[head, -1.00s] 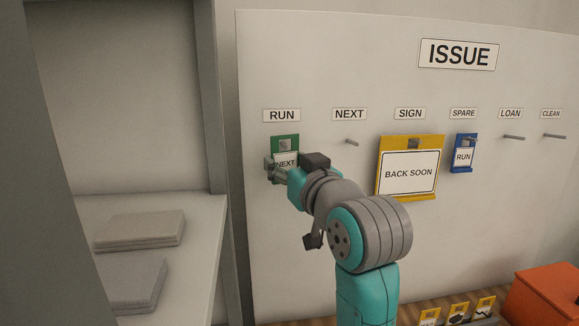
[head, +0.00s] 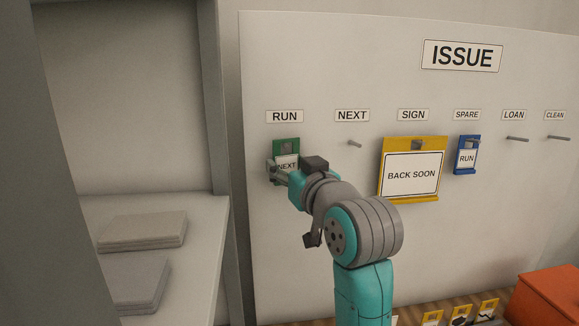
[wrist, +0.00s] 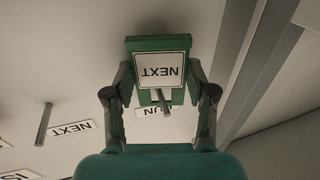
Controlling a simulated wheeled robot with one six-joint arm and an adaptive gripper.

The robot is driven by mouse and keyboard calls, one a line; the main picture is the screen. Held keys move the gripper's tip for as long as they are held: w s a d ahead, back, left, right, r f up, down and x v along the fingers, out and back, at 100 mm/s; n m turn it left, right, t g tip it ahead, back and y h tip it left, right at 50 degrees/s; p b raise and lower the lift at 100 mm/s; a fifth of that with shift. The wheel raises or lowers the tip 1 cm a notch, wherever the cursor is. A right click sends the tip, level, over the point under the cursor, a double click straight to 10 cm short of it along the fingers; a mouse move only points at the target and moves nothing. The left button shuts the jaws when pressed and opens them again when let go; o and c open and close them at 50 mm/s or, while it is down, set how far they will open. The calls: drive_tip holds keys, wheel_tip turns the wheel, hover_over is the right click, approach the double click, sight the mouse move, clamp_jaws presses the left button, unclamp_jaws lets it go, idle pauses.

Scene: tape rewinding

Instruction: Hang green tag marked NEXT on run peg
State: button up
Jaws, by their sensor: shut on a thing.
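The green tag (head: 287,144) marked NEXT is at the board just under the RUN label (head: 284,117). My gripper (head: 277,172) is shut on the tag's lower part. In the wrist view the tag (wrist: 147,44) appears upside down between the two fingers of my gripper (wrist: 158,75). The run peg (wrist: 161,98) shows at the tag's opening and seems to stick out through it. In the head view a grey peg end shows in the same opening. How far the tag sits along the peg is hard to tell.
The NEXT peg (head: 354,143) to the right is bare. A yellow BACK SOON sign (head: 411,174) and a blue RUN tag (head: 467,158) hang further right. The LOAN peg (head: 517,139) and CLEAN peg (head: 559,138) are bare. A shelf unit (head: 207,240) stands left.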

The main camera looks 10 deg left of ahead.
drive_tip(key=o, duration=0.9)
